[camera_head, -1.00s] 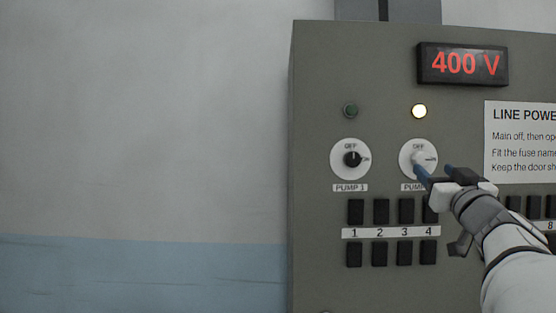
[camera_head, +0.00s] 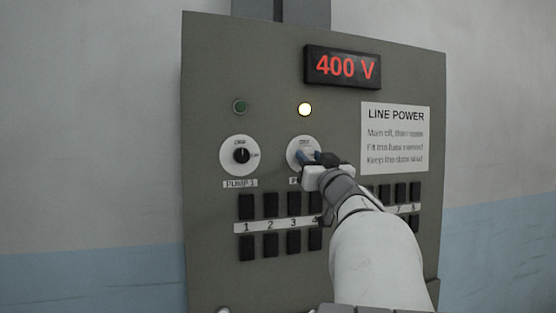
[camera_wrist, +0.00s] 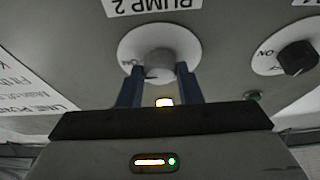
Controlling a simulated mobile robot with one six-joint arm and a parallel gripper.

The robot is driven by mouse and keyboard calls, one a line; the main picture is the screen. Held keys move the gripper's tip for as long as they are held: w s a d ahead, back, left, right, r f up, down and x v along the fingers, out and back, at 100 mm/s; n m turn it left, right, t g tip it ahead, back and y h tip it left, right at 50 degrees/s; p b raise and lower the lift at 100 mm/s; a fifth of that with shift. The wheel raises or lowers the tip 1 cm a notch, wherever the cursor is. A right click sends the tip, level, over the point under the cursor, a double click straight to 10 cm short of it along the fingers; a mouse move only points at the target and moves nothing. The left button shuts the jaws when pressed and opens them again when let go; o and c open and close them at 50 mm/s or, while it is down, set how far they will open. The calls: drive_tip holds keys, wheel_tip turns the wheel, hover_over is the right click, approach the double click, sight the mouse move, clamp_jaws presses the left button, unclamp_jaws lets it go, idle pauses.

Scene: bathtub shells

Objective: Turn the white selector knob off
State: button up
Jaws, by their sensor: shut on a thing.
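The white selector knob (camera_wrist: 158,62) sits on a round white dial plate (camera_wrist: 128,45) labelled PUMP 2 in the wrist view. My gripper (camera_wrist: 158,85) has its two blue fingers on either side of the knob, shut on it. In the head view my gripper (camera_head: 312,158) reaches the PUMP 2 dial (camera_head: 293,146) and covers most of the white knob. The lamp (camera_head: 305,109) above this dial glows pale yellow. The knob's exact pointing direction is hidden by the fingers.
A black knob (camera_head: 241,156) on the PUMP 1 dial is to the left, under an unlit green lamp (camera_head: 240,107). A red 400 V display (camera_head: 342,67) and a LINE POWER sign (camera_head: 395,138) are above and right. Black fuse blocks (camera_head: 270,205) line the grey panel (camera_head: 212,60) below.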

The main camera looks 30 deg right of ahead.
drive_tip(key=c, duration=0.3)
drive_tip(key=shift+n, duration=0.3)
drive_tip(key=n+y, duration=0.1)
drive_tip(key=n, duration=0.1)
drive_tip(key=n+y, duration=0.1)
drive_tip(key=n, duration=0.2)
drive_tip(key=shift+s+d+r+y, duration=0.1)
drive_tip(key=shift+d+y, duration=0.1)
drive_tip(key=shift+y, duration=0.1)
drive_tip(key=n+y, duration=0.1)
drive_tip(key=n, duration=0.2)
drive_tip(key=n+y, duration=0.2)
drive_tip(key=n, duration=0.1)
drive_tip(key=shift+d+r+g, duration=0.1)
drive_tip(key=shift+r+g, duration=0.1)
drive_tip(key=shift+g, duration=0.1)
drive_tip(key=n+y, duration=0.1)
drive_tip(key=n, duration=0.2)
drive_tip(key=n+g+p, duration=0.1)
drive_tip(key=n, duration=0.1)
drive_tip(key=shift+d+r+n+g+y, duration=0.1)
drive_tip(key=shift+r+n+g+y, duration=0.05)
drive_tip(key=shift+n+g+y, duration=0.2)
drive_tip(key=n+g, duration=0.1)
drive_tip(key=n, duration=0.1)
drive_tip(key=n+p, duration=0.1)
drive_tip(key=n, duration=0.2)
drive_tip(key=shift+r+g+y, duration=0.1)
drive_tip(key=shift+g+y, duration=0.15)
drive_tip(key=shift+g, duration=0.1)
